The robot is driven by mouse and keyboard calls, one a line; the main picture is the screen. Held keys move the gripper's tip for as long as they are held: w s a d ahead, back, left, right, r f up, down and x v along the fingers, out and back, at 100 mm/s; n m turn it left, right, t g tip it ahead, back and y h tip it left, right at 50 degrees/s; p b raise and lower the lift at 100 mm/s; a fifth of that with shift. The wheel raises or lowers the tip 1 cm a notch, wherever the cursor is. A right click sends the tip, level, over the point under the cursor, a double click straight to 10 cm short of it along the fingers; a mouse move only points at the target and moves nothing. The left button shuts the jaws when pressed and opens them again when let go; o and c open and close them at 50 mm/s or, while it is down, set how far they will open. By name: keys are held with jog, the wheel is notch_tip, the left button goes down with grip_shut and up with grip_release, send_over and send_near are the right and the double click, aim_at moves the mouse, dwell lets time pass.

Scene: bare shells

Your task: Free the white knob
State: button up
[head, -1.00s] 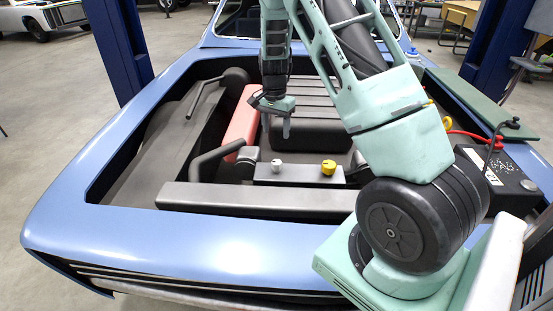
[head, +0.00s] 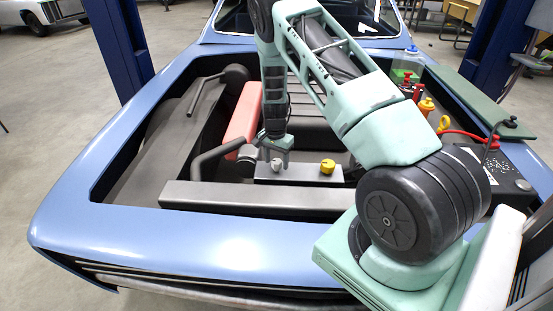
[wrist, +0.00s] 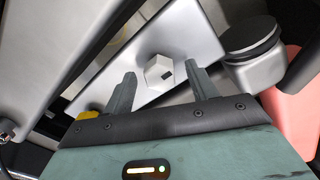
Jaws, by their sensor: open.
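The white knob (head: 277,164) sits on a grey block (head: 300,175) in the engine bay, to the left of a yellow knob (head: 327,166). In the wrist view the white knob (wrist: 159,72) is a faceted piece with a small dark mark, on the block's flat face (wrist: 190,40). My gripper (head: 276,160) is right at the white knob. In the wrist view my gripper (wrist: 163,88) is open, with one finger to each side of the knob and gaps between. The yellow knob (wrist: 88,114) shows partly behind the gripper body.
A black-capped grey cylinder (wrist: 252,50) stands close beside the block. A red cover (head: 243,112) lies behind it. A grey bar (head: 255,195) runs in front.

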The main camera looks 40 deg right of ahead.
jog(key=shift+c, duration=0.4)
jog(key=c, duration=0.9)
jog(key=shift+n+b, duration=0.3)
jog(key=n+b, duration=0.2)
jog(key=n, duration=0.1)
jog(key=shift+f+n, duration=0.15)
jog(key=shift+n, duration=0.25)
jog(key=n+b, duration=0.2)
jog(key=n, duration=0.2)
jog(key=shift+n, duration=0.3)
jog(key=n+b, duration=0.1)
jog(key=n, duration=0.7)
jog(key=shift+r+n+t+b, duration=0.2)
jog(key=shift+n+t+b, duration=0.1)
jog(key=shift+b, duration=0.1)
jog(key=shift+n, duration=0.3)
